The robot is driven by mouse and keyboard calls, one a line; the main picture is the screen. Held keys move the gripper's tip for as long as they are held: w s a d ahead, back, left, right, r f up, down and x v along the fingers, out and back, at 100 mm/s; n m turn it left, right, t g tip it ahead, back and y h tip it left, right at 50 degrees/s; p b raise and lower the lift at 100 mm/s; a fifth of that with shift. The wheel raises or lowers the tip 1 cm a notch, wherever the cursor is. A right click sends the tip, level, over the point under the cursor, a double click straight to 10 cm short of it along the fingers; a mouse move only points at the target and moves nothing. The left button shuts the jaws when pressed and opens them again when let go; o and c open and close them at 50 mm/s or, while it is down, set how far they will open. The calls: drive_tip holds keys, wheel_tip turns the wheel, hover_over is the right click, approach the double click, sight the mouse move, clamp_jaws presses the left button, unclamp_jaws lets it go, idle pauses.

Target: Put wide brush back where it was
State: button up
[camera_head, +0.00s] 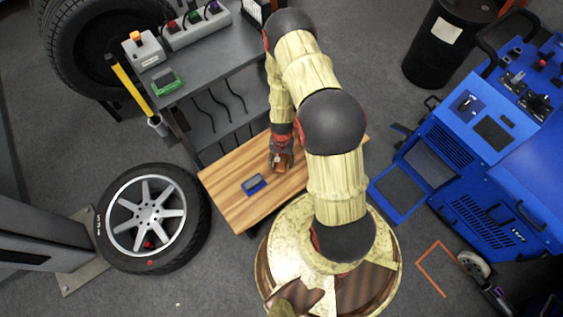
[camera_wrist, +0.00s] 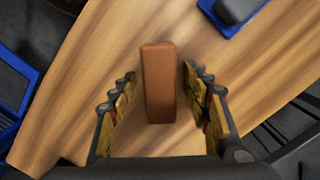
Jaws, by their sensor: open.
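A reddish-brown upright block (camera_wrist: 158,85) is on or just above the wooden table, between the two fingers of my gripper (camera_wrist: 158,105). Gaps show between the block and both fingers, so the gripper is open around it. In the head view my gripper (camera_head: 281,162) points down over the table's right part and mostly hides the block. I cannot tell whether this block is the wide brush, as no bristles show. A dark grey object on a blue base (camera_head: 253,184) lies on the table to the left; it also shows at the wrist view's top right (camera_wrist: 235,12).
The wooden table (camera_head: 225,197) has bare room around the blue base. A grey shelf cart (camera_head: 205,60) stands behind it, with a yellow-handled tool (camera_head: 130,85) at its side. A wheel (camera_head: 150,215) lies left. A blue machine (camera_head: 480,165) stands right.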

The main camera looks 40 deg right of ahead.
drive_tip(key=shift+r, duration=0.1)
drive_tip(key=w+a+r+n+t+p, duration=0.1)
drive_tip(key=w+a+r+p, duration=0.1)
drive_tip(key=r, duration=1.3)
drive_tip(key=w+a+r+n+t+p, duration=0.1)
drive_tip(key=w+r+n+p, duration=0.1)
drive_tip(key=r, duration=1.3)
drive_tip(key=w+a+r+n+t+p, duration=0.1)
drive_tip(key=w+a+r, duration=0.1)
drive_tip(key=r, duration=1.2)
drive_tip(key=s+a+r+n+t, duration=0.1)
drive_tip(key=s+a+r+n, duration=0.1)
drive_tip(key=s+r, duration=0.7)
drive_tip(key=s+a+r+n+t, duration=0.2)
drive_tip(key=s+a+r, duration=0.3)
drive_tip(key=s+r, duration=0.4)
wheel_tip(320, 180, up, 4)
drive_tip(key=shift+f+n+t+h, duration=0.25)
drive_tip(key=shift+n+t+h, duration=0.05)
drive_tip(key=shift+h, duration=0.1)
drive_tip(key=shift+d, duration=0.1)
drive_tip(key=shift+c, duration=1.2)
